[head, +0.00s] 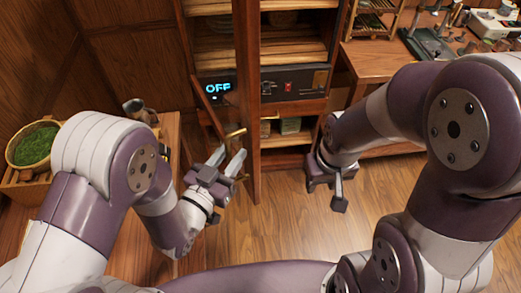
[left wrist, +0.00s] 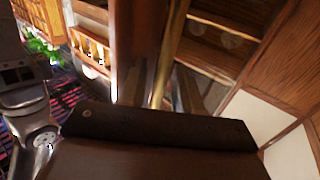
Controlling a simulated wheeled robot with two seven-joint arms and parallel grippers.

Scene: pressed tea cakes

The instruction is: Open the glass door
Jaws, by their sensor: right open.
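The glass door's wooden stile (head: 246,100) stands upright in front of the cabinet in the head view. The door appears swung partly outward, with a slanting rail to its left. A brass bar handle (head: 236,133) is on the stile; it also shows in the left wrist view (left wrist: 160,80). My left gripper (head: 230,157) is at the handle with its fingers apart. In the left wrist view the bar runs between the two fingers; contact cannot be told. My right gripper (head: 330,188) is open and empty, low in front of the cabinet's right side.
The cabinet has wooden shelves (head: 295,50) and a dark control panel (head: 300,82) with a lit "OFF" display. A side table at left carries a basket of green leaves (head: 34,146). A workbench (head: 375,62) with tools stands at right. The wooden floor (head: 385,190) is clear.

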